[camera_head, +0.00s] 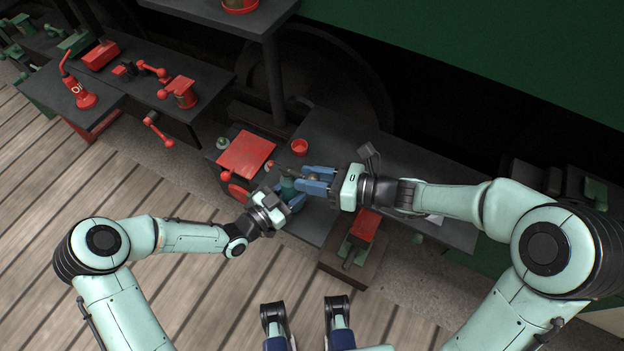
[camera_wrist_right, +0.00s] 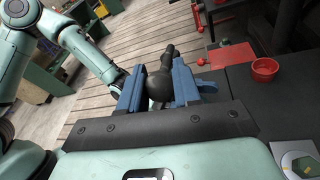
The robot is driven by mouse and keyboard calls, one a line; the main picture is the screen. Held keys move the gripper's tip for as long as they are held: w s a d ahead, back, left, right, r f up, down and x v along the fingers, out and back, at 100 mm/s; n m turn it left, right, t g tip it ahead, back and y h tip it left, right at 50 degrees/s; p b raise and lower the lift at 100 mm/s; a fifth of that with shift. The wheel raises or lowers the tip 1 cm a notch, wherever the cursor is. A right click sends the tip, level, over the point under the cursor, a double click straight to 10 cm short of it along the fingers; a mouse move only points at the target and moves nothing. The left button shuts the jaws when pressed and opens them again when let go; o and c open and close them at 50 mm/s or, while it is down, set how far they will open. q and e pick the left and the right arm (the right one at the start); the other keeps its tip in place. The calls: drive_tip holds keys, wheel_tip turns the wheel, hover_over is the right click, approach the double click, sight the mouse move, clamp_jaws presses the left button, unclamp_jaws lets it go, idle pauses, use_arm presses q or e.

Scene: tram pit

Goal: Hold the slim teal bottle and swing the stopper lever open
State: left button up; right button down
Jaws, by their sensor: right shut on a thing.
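The teal bottle (camera_head: 288,187) stands at the front of the dark bench, beside the red box. My left gripper (camera_head: 286,197) is at it from the lower left with blue fingers around it; whether they press on it is hard to see. My right gripper (camera_head: 312,179) comes in from the right, just right of the bottle. Its blue fingers are shut on a dark rounded knob with a narrow neck (camera_wrist_right: 159,84), plain in the right wrist view. Whether this is the stopper lever is not clear. The fingers hide part of the bottle's top.
A red box (camera_head: 246,154) is left of the bottle, and a red cup (camera_head: 299,147) stands behind. A red block (camera_head: 364,227) on a brown stand is at the front right. Another bench with red tools (camera_head: 181,92) is at the far left. Planked floor lies in front.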

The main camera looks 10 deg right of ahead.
sight(301, 176)
drive_tip(key=r+h, duration=0.1)
drive_tip(key=a+r+g+h, duration=0.1)
drive_tip(key=shift+w+r+g+h, duration=0.15)
drive_tip(key=shift+g+h, duration=0.15)
drive_tip(key=shift+h, duration=0.1)
drive_tip(key=shift+w+a+r+m+g+h, duration=0.2)
drive_tip(key=shift+a+r+g+h, duration=0.15)
drive_tip(key=shift+r+h, duration=0.2)
drive_tip(key=shift+w+a+r+m+g+h, duration=0.2)
drive_tip(key=shift+r+g+h, duration=0.2)
drive_tip(key=shift+h, duration=0.15)
drive_tip(key=shift+w+a+r+g+h, duration=0.5)
drive_tip(key=shift+a+r+g+h, duration=0.2)
drive_tip(key=shift+h, duration=0.5)
use_arm(q)
drive_tip(key=shift+f, duration=0.1)
use_arm(e)
drive_tip(key=shift+w+a+r+m+g+h, duration=0.2)
drive_tip(key=shift+w+a+g+h, duration=0.15)
drive_tip(key=shift+h, duration=0.25)
drive_tip(key=shift+w+a+r+m+g+h, duration=0.1)
drive_tip(key=shift+w+a+m+g+h, duration=0.15)
drive_tip(key=shift+g+h, duration=0.25)
drive_tip(key=shift+d, duration=0.1)
drive_tip(key=c, duration=0.8)
unclamp_jaws()
